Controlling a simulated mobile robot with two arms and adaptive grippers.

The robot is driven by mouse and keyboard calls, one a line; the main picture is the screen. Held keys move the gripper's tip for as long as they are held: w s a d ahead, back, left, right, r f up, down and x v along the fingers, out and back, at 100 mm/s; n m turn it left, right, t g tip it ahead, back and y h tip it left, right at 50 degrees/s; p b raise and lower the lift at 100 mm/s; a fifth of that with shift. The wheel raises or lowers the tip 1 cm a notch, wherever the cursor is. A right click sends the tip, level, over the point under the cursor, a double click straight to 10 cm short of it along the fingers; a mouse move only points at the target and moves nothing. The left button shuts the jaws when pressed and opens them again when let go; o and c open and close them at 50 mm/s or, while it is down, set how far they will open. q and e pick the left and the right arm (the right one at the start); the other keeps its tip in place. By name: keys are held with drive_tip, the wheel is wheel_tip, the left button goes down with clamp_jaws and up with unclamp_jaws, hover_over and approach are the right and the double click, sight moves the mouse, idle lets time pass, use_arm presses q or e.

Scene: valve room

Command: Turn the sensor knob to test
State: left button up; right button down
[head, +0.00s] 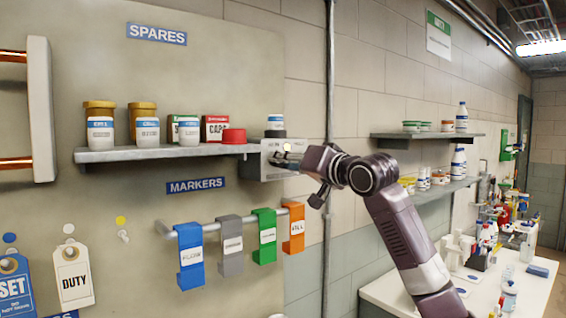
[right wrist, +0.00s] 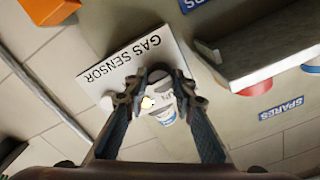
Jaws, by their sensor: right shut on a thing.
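The gas sensor (head: 270,172) is a pale box on the wall at the right end of the spares shelf. In the right wrist view its white plate (right wrist: 112,70) reads "GAS SENSOR". My right gripper (head: 292,161) is at the front of the box. In the right wrist view the fingers of my right gripper (right wrist: 161,84) are closed in on the knob, which they mostly hide. Letters "UN" show beside the fingertips. A small pale-yellow light (right wrist: 148,102) shows there. The knob's pointer and a test mark cannot be made out. My left gripper is not in view.
The spares shelf (head: 160,153) holds several jars and a red cap (head: 233,136). Coloured marker tags (head: 190,257) hang on a rail below. A vertical pipe (head: 329,75) runs behind my right arm. Shelves and a cluttered bench (head: 390,290) stand to the right.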

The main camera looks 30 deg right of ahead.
drive_tip(key=shift+m, duration=0.4)
drive_tip(key=c, duration=1.6)
unclamp_jaws()
drive_tip(key=s+d, duration=0.1)
drive_tip(key=s, duration=1.1)
drive_tip(key=shift+f, duration=0.1)
